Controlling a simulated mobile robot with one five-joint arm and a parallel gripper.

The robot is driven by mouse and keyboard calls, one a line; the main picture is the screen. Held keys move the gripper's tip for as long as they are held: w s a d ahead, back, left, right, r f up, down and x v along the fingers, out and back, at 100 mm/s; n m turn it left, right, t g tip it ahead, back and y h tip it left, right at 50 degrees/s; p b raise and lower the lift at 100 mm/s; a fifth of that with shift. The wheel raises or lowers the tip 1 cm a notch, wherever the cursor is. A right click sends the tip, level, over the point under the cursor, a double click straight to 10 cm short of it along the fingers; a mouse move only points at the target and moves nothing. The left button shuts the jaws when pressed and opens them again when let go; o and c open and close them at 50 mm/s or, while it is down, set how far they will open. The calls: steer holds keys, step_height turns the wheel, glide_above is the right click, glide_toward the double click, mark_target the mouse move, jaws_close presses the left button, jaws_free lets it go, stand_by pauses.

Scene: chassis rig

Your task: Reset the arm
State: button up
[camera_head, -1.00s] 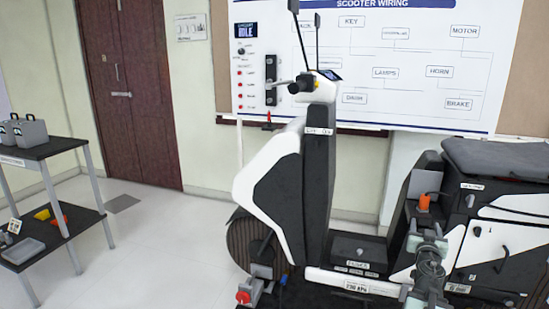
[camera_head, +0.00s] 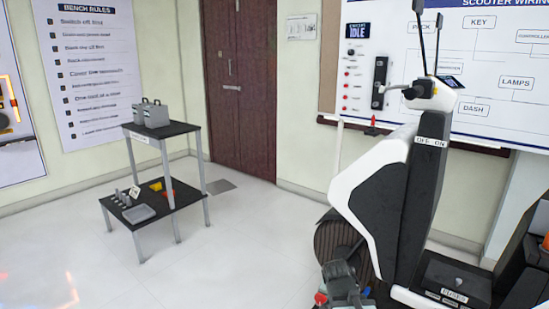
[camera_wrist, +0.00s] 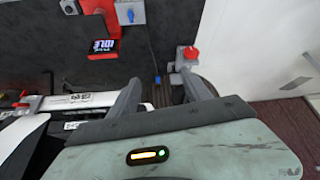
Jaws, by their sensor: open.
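My gripper (camera_head: 341,268) is low in the middle of the head view, in front of the scooter's front wheel (camera_head: 330,240). In the wrist view a red knob on a grey mount (camera_wrist: 190,53) lies just beyond the right finger. A small display reading IDLE (camera_wrist: 102,35) is to the upper left.
A two-level black shelf (camera_head: 165,130) stands left of centre, with grey cases (camera_head: 150,114) on top and a tray (camera_head: 139,213) below. A closed brown door (camera_head: 240,90) is behind it. The scooter wiring board (camera_head: 400,60) hangs behind the scooter. Floor between shelf and scooter is clear.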

steer(key=s+a+f+n+g+y, duration=0.3)
steer(key=s+a+n+g, duration=0.25)
steer(key=s, duration=0.45)
step_height(320, 180, up, 29)
steer(key=p, duration=2.9)
steer(key=shift+r+t, duration=0.1)
steer(key=shift+t, duration=0.15)
